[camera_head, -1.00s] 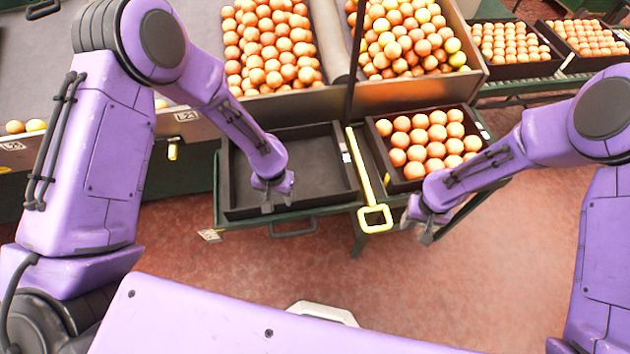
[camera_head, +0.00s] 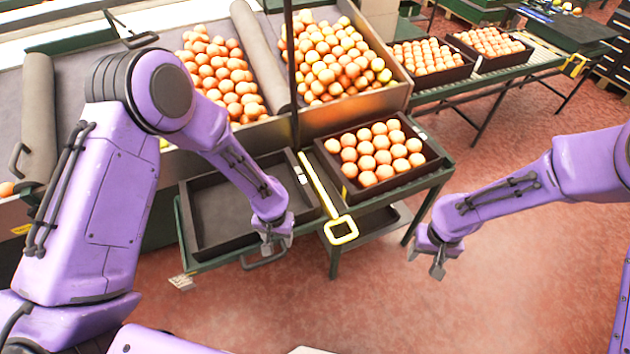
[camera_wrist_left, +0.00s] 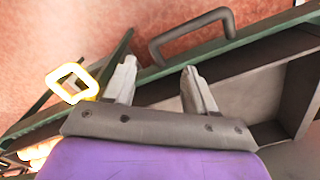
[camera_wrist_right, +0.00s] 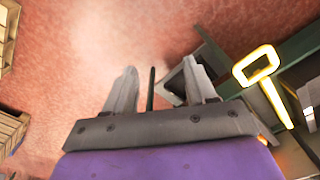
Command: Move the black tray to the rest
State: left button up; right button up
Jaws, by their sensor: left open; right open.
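A black tray (camera_head: 399,182) full of oranges stands on the green stand, right of the yellow handle. An empty black tray (camera_head: 222,212) lies left of it; part of it shows in the left wrist view (camera_wrist_left: 262,88). My left gripper (camera_head: 273,246) is open and empty by the empty tray's front right corner; its fingers also show in the left wrist view (camera_wrist_left: 158,78). My right gripper (camera_head: 424,262) is open and empty over the floor, to the right of and apart from the full tray. Its spread fingers show in the right wrist view (camera_wrist_right: 165,88).
More filled black trays (camera_head: 437,77) sit on a conveyor (camera_head: 525,66) at the back right. Loose oranges (camera_head: 335,65) lie in the sorting bin behind. The yellow handle (camera_head: 341,231) sticks out between the two front trays. Red floor (camera_head: 510,260) is clear at the right.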

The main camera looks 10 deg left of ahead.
notch_tip(320, 180, up, 7)
jog(key=shift+f, duration=0.2)
dwell(0.3)
